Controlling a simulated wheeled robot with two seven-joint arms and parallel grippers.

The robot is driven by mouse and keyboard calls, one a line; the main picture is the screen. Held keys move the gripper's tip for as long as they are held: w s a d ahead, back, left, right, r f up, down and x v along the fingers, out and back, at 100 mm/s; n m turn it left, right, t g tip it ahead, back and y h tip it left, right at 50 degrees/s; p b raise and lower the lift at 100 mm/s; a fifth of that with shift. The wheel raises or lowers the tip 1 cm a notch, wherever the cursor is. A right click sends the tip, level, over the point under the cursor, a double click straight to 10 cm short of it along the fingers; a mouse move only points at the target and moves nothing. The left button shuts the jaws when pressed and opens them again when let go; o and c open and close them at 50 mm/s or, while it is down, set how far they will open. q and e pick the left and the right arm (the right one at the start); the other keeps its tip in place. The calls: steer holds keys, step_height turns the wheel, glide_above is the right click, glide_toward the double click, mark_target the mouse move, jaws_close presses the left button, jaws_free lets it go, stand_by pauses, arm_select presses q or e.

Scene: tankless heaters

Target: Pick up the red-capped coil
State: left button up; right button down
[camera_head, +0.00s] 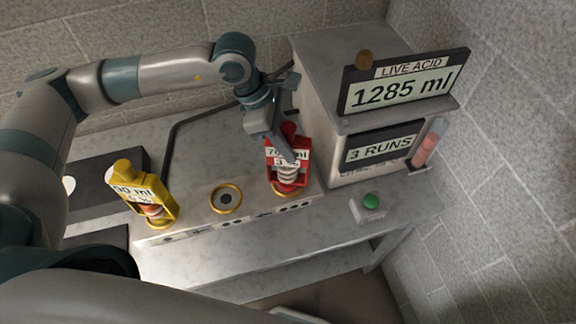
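The red-capped coil (288,176) stands upright in the right-hand seat of a pale rack (182,235). It has a red frame, a pale coil inside and a label partly hidden by my gripper. My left gripper (284,146) reaches down from above at the coil's top, with a grey finger in front of the label and the red cap just behind. I cannot tell whether the fingers touch or grip it. My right gripper is out of view.
A yellow-capped coil (150,196) stands in the rack's left seat; the middle ringed seat (226,198) is empty. A grey cabinet (325,100) with displays "1285 ml" (402,92) and "3 RUNS" (382,148) stands close right. A green button (371,201) sits in front.

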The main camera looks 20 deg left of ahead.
mark_target(284, 125)
arm_select(q)
jaws_close()
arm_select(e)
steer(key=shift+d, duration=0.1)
arm_select(q)
steer(key=shift+r, duration=0.1)
stand_by(1.0)
steer(key=shift+r, duration=0.1)
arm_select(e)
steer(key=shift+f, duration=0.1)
